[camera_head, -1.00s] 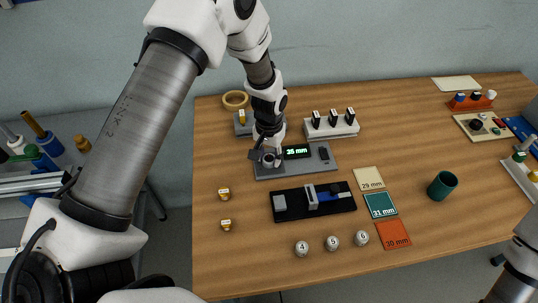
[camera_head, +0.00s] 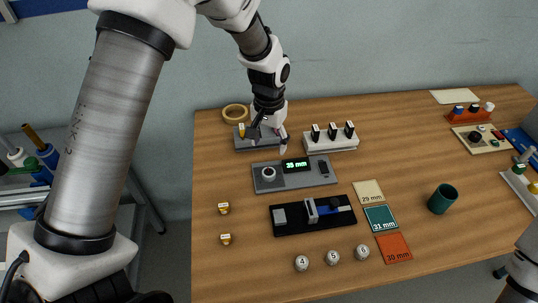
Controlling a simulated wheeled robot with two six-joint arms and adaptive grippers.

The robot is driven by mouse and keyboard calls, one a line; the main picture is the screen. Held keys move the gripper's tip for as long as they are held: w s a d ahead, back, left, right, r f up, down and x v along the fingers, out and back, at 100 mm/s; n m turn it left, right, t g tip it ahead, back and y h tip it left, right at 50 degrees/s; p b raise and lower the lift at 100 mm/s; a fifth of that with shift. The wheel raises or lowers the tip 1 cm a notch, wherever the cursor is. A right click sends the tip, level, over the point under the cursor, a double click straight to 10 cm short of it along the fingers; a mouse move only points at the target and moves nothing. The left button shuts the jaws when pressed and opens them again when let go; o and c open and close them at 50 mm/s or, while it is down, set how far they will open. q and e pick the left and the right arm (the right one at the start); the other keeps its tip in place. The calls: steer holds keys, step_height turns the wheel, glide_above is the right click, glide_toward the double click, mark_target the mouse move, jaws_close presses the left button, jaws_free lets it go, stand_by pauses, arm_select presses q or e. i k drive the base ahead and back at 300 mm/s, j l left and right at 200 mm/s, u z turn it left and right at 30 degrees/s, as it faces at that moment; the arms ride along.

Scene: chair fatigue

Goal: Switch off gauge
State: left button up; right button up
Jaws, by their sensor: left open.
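The gauge is a grey box (camera_head: 320,177) on the table with a lit green display (camera_head: 296,165) reading what looks like 35 mm. A round pale knob (camera_head: 268,173) sits on its left part and a dark switch (camera_head: 323,168) on its right part. My left gripper (camera_head: 267,143) is open and empty, above and behind the knob, apart from it. It partly hides a grey block (camera_head: 243,144) behind the gauge. My right arm shows only at the lower right edge; its gripper is out of view.
A black fixture with a slider (camera_head: 345,217) lies in front of the gauge. A white rack (camera_head: 345,144) with several black pieces stands behind. Labelled cards (camera_head: 369,192), numbered balls (camera_head: 332,258) and a green cup (camera_head: 442,199) lie around.

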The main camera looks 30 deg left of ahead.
mark_target(324, 167)
steer(key=k, duration=1)
